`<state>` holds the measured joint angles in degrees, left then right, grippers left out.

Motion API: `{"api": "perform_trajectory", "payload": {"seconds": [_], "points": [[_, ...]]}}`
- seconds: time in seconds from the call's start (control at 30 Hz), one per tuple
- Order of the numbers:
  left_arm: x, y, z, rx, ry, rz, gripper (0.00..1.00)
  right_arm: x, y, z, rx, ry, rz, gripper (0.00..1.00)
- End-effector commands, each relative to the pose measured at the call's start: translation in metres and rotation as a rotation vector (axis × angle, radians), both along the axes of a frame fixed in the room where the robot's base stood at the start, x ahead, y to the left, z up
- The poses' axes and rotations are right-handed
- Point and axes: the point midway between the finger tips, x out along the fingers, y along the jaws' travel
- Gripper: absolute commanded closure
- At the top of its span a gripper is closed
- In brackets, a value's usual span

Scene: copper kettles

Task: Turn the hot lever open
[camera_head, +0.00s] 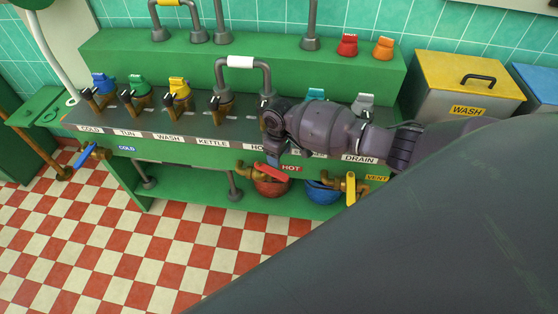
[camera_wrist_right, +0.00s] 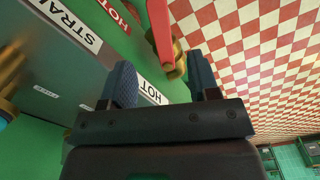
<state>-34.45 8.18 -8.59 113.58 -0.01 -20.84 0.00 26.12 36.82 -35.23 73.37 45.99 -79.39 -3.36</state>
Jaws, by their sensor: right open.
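The hot lever is a red handle (camera_head: 272,171) on a brass valve at the front of the green bench, beside the HOT label (camera_head: 291,168). In the right wrist view the red lever (camera_wrist_right: 159,28) is beyond the fingertips, with its brass fitting (camera_wrist_right: 177,62) close to them. My right gripper (camera_head: 273,157) points down just above the lever in the head view. In the wrist view its two blue fingers (camera_wrist_right: 163,78) are apart with nothing gripped between them. I cannot tell whether a finger touches the lever. My left gripper is not in view.
A yellow VENT lever (camera_head: 350,188) and a blue COLD lever (camera_head: 86,155) are on the same bench front. A red bowl (camera_head: 272,187) and a blue bowl (camera_head: 322,193) sit below. Several coloured-handled valves line the bench top. The checkered floor in front is clear.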

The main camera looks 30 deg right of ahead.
Motion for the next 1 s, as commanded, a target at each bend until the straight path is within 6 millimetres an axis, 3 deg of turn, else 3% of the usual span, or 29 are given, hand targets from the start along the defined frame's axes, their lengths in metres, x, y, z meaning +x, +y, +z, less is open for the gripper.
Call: {"api": "perform_trajectory", "payload": {"seconds": [0.17, 0.53, 0.63, 0.73, 0.87, 1.0], "points": [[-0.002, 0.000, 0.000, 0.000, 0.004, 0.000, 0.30, 0.000, 0.000, 0.012, -0.001, 0.000, 0.000, 0.45], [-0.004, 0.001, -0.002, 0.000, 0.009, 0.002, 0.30, 0.001, -0.002, 0.014, -0.004, -0.002, -0.001, 0.45], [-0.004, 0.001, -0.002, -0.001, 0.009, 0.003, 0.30, 0.000, -0.018, 0.017, -0.035, -0.001, -0.003, 0.45], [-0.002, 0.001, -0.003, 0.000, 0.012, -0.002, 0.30, -0.009, -0.047, 0.020, -0.105, 0.008, 0.020, 0.45], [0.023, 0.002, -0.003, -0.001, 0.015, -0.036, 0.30, -0.022, -0.077, 0.020, -0.160, -0.013, 0.060, 0.45], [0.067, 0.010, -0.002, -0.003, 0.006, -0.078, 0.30, -0.028, -0.082, 0.014, -0.155, -0.062, 0.085, 0.45]]}}
